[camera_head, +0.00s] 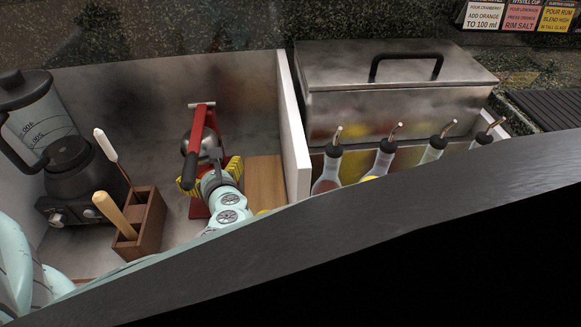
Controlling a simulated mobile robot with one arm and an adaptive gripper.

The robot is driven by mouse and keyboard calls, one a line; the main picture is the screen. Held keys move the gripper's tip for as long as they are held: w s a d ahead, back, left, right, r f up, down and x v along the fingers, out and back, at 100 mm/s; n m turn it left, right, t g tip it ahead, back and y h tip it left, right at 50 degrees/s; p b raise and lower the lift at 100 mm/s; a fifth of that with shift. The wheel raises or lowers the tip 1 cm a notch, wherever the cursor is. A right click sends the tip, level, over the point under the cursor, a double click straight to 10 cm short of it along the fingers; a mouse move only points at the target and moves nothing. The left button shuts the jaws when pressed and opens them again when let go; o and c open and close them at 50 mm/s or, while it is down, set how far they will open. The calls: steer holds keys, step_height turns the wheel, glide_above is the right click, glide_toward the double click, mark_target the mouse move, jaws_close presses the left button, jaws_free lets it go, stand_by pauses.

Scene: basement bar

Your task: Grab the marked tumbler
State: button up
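The only thing with measuring marks that I can make out is a clear jug (43,125) with a black lid and handle, at the far left by a black appliance base. No separate marked tumbler can be made out. My gripper (212,172), with yellow-and-black striped parts, is at the end of my pale teal arm, well right of the jug. It overlaps a red lever press (198,130) in the picture; I cannot tell if they touch. The fingertips are not clear, so I cannot tell whether it is open, shut or holding anything.
A wooden holder (146,224) with two handled tools stands between the black base (78,185) and my arm. A white divider (291,130) separates this bay from a lidded steel box (385,85) and several pourer bottles (328,168). A dark counter edge (300,250) hides the front.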

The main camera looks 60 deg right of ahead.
steer(key=shift+c, duration=0.3)
steer(key=c, duration=1.1)
